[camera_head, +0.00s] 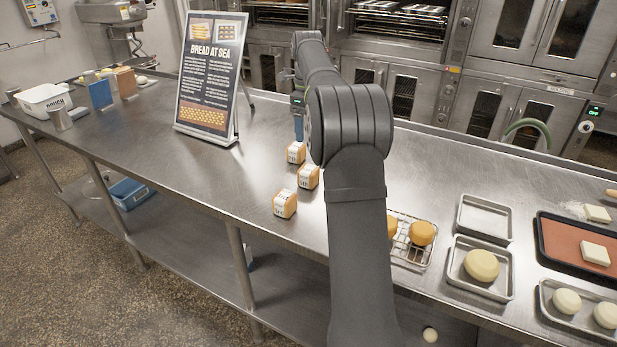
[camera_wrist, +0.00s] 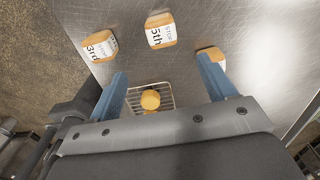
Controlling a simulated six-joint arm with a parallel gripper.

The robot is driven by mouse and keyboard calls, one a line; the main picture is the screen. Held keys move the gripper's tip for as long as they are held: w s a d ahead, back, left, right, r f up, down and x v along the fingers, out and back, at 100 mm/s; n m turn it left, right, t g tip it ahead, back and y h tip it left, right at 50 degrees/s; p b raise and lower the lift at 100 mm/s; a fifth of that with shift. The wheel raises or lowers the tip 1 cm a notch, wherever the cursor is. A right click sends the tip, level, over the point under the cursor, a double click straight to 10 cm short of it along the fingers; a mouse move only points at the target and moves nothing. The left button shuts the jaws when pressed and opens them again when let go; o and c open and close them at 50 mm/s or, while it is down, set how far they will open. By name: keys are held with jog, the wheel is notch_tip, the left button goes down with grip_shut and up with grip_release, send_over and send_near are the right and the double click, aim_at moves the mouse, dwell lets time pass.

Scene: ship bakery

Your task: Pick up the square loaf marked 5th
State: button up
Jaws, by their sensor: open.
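In the wrist view the square loaf marked 5th (camera_wrist: 160,31) stands on the steel table beyond my fingertips, near the middle. It is orange-brown with a white label. A loaf marked 3rd (camera_wrist: 100,46) stands to its left. Another loaf (camera_wrist: 218,54) shows partly behind my right finger, its mark hidden. My gripper (camera_wrist: 161,66) is open, with nothing between its blue fingers. In the head view, three small square loaves stand left of my arm: a back one (camera_head: 296,152), a middle one (camera_head: 308,177) and a front one (camera_head: 285,203). Their marks are too small to read there.
A wire rack (camera_head: 408,243) with round yellow-brown items stands right of my arm. Metal trays (camera_head: 483,218) lie further right. A bread sign (camera_head: 211,75) stands behind and left of the loaves. The table left of the front loaf is clear.

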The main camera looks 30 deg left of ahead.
aim_at(308, 169)
notch_tip(308, 169, down, 17)
jog(key=shift+w+f, duration=0.15)
jog(key=shift+f, duration=0.05)
jog(key=c, duration=1.1)
jog(key=shift+r, duration=0.1)
